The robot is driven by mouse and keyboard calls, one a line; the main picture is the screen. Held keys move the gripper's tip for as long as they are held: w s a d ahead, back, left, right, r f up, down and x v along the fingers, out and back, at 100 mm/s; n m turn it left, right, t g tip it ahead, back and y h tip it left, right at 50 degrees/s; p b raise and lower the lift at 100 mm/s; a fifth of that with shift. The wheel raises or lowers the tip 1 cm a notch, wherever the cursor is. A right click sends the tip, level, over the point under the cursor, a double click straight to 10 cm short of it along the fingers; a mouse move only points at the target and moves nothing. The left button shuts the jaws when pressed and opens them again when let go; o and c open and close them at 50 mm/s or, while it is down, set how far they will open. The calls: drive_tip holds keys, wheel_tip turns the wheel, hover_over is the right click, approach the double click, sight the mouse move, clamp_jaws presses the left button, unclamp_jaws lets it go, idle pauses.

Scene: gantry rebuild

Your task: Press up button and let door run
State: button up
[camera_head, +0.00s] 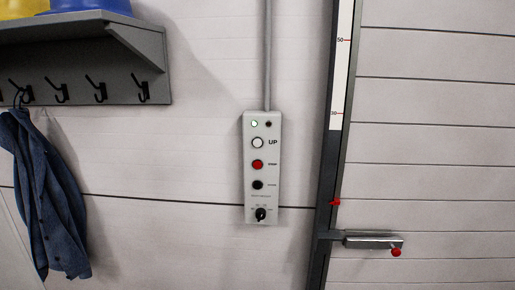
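A grey control box (261,205) hangs on the white wall near the middle of the head view. Its white button (257,143) sits beside the label UP. A red button (257,164) and a black button (258,185) are below it, and a dark rotary knob (260,214) is at the bottom. At the top, a small lamp (254,124) glows green beside a dark one. The panelled door (440,150) fills the right side, with a red pointer (335,202) below the scale at its edge. My gripper is not in view.
A vertical scale strip (341,60) runs along the door's dark frame. A metal latch (370,241) with a red knob (396,252) juts out at lower right. At left are a grey shelf (130,45) with hooks and a hanging blue jacket (48,190).

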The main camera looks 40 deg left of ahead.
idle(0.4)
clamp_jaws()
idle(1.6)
